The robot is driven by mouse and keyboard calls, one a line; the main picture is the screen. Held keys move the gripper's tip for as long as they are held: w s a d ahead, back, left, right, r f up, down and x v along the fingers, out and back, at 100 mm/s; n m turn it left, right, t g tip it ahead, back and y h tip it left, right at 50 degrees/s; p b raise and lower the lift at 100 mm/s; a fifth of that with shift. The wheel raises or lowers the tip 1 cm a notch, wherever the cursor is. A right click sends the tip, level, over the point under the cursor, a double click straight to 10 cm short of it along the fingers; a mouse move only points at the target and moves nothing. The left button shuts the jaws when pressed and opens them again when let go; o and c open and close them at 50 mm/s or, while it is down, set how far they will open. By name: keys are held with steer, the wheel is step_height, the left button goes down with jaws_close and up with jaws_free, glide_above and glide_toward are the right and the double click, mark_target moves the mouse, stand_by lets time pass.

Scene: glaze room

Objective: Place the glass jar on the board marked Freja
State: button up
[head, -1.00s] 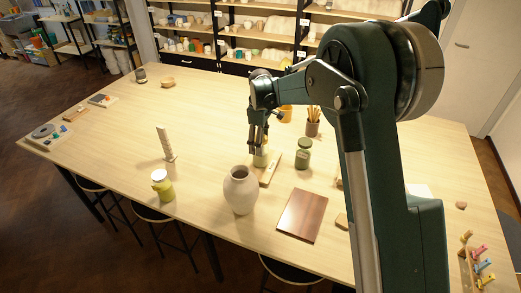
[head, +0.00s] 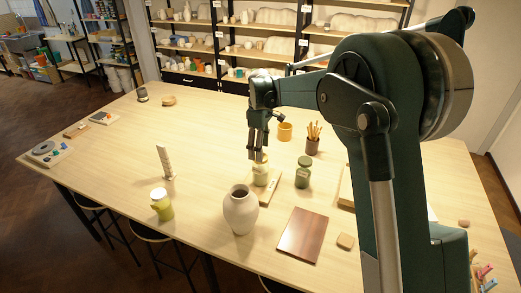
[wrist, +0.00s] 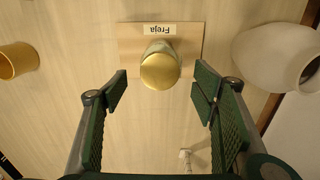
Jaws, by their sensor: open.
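The glass jar (head: 260,174), with yellowish contents and a gold lid (wrist: 160,71), stands upright on a small pale wooden board (head: 270,190). In the wrist view the board (wrist: 130,45) carries a label reading "Freja", upside down, at the edge beyond the jar. My gripper (head: 258,157) is above the jar with its fingers pointing down. In the wrist view my gripper (wrist: 160,88) is open, one finger on each side of the lid, with a gap on both sides. The jar's base is mostly hidden below its lid in the wrist view.
A pale vase (head: 240,211) stands close in front of the board. A green jar (head: 303,174) is to its right, with a pencil cup (head: 312,145) and orange mug (head: 285,131) behind. A white-lidded yellow jar (head: 161,206) stands at left. A dark brown board (head: 303,235) lies at front right.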

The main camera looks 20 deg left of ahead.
stand_by(0.6)
steer(key=s+d+r+m+t, duration=0.1)
steer(key=s+d+r+m, duration=0.4)
steer(key=d, duration=0.6)
steer(key=s+d+r+m+t+y, duration=0.1)
steer(key=s+d+r, duration=0.1)
steer(key=d+r, duration=0.7)
steer(key=s+d+r+m+t, duration=0.15)
steer(key=s+d+r, duration=0.25)
steer(key=d, duration=0.9)
steer(key=s+d+m+t, duration=0.2)
steer(key=s+d+m, duration=0.4)
steer(key=s+d, duration=0.75)
steer(key=s+d+f+m+t, duration=0.1)
steer(key=s+d+f+m, duration=0.1)
steer(key=s+d, duration=0.3)
steer(key=s+d+f+m+h, duration=0.1)
steer(key=s+d+f+m, duration=0.1)
steer(key=s+d+f, duration=0.2)
steer(key=s+d, duration=0.1)
steer(key=s, duration=0.2)
steer(key=shift+s+f+t, duration=0.3)
steer(key=shift+s+t, duration=0.05)
